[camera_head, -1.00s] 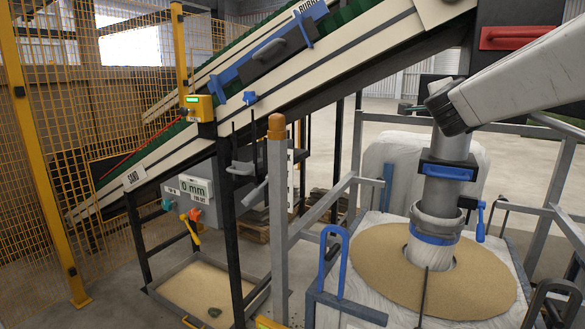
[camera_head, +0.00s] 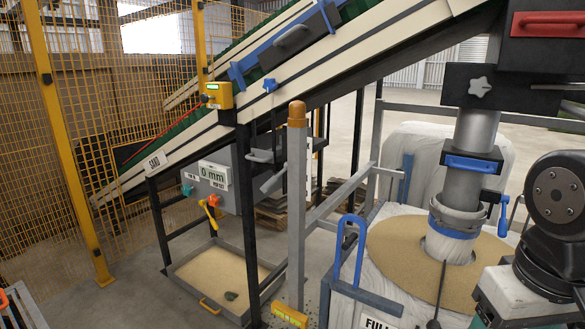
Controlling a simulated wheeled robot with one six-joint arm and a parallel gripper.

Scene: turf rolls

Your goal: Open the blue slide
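The blue slide (camera_head: 472,164) is a dark block with a blue bar handle on its front, set across the grey vertical pipe (camera_head: 478,128). It sits above the open bag of sand. Whether the slide is open or shut inside the pipe cannot be told. A part of my arm with a round black bolted joint stands at the right edge, to the right of the slide and apart from it in the picture. My gripper's fingers do not show.
A red handle (camera_head: 548,24) is on a dark box at the top right. A blue lever (camera_head: 503,210) sticks out beside the pipe. The sand bag (camera_head: 382,262) has a blue hoop (camera_head: 348,248) in front. A grey post (camera_head: 297,210) and sloping conveyor (camera_head: 262,105) stand left.

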